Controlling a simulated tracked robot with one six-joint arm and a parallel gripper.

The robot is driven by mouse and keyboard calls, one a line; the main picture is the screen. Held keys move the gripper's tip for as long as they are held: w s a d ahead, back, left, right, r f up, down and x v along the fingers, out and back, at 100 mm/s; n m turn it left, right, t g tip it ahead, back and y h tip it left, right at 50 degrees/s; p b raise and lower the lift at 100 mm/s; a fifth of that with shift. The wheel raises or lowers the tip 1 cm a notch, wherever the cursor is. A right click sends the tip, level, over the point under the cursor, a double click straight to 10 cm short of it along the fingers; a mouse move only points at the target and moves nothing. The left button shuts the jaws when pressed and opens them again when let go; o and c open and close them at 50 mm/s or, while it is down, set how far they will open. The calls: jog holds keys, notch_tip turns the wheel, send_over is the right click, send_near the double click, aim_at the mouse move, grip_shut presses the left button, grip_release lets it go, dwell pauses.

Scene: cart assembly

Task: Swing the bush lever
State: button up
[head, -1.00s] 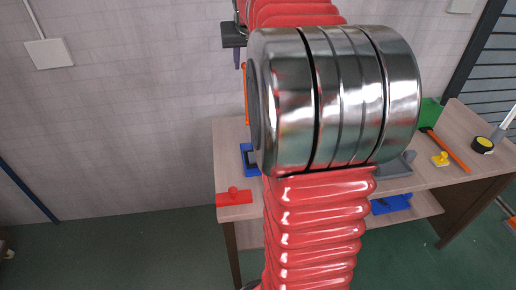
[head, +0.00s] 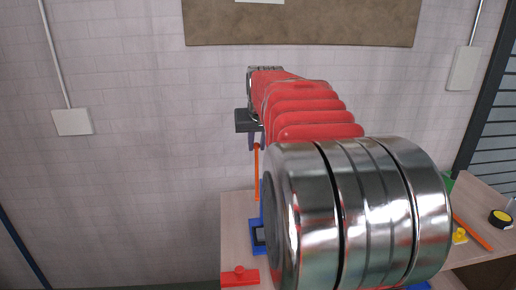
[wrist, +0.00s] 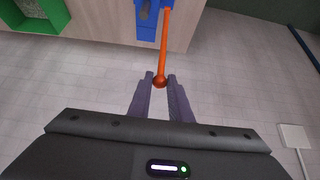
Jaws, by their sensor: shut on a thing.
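The bush lever is a thin orange rod (head: 256,172) that stands upright in the head view, above a blue fixture (head: 257,240) at the left end of the table. In the wrist view the orange lever (wrist: 165,42) runs from its knobbed end to the blue fixture (wrist: 148,22). My gripper (head: 257,144) is at the lever's top end. In the wrist view, my gripper's dark fingers (wrist: 161,84) are closed around that end. The lower part of the lever and some of the fixture are hidden behind my arm in the head view.
A red piece (head: 240,277) lies at the table's front left corner. A yellow piece (head: 459,236), an orange rod (head: 472,232) and a yellow-black round thing (head: 501,217) are on the right. A green bin (wrist: 38,14) shows in the wrist view. The wall is behind.

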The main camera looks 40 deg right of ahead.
jog(key=shift+s+a, duration=0.5)
jog(key=shift+s, duration=0.3)
jog(key=shift+s+a, duration=0.5)
jog(key=shift+s, duration=0.3)
jog(key=shift+s+a+f, duration=0.3)
jog(key=shift+s+a, duration=0.2)
jog(key=shift+s, duration=0.25)
jog(key=shift+s+a+f, duration=0.25)
jog(key=shift+s+a, duration=0.3)
jog(key=shift+s, duration=0.2)
jog(key=shift+s+a+f, duration=0.3)
jog(key=shift+s+a, duration=0.2)
jog(key=shift+s, duration=0.25)
jog(key=shift+s+a+f, duration=0.7)
jog(key=shift+s+f, duration=0.1)
jog(key=shift+s, duration=0.2)
jog(key=shift+s+a+f, duration=0.7)
jog(key=shift+s+f, duration=0.05)
jog(key=shift+s, duration=0.25)
